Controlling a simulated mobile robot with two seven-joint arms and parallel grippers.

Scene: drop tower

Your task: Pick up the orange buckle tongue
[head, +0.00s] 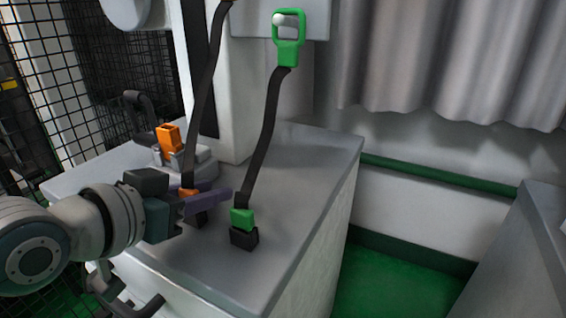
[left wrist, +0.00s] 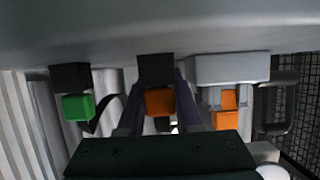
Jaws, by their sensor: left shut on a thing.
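The orange buckle tongue (head: 188,193) is at the lower end of a black strap, just above a black block on the grey box top. In the left wrist view the tongue (left wrist: 158,102) sits between my purple fingers, with the black block (left wrist: 155,70) beside it. My left gripper (head: 211,194) is shut on the tongue, and its fingers hide part of it in the head view. I cannot tell whether the tongue is still seated in the block. My right gripper is not in view.
A green buckle (head: 241,218) stands in its own black block at right; its strap rises to a green loop (head: 289,38) on a peg. Another orange piece (head: 168,137) sits on a grey fixture behind. Wire mesh (head: 62,60) borders the left.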

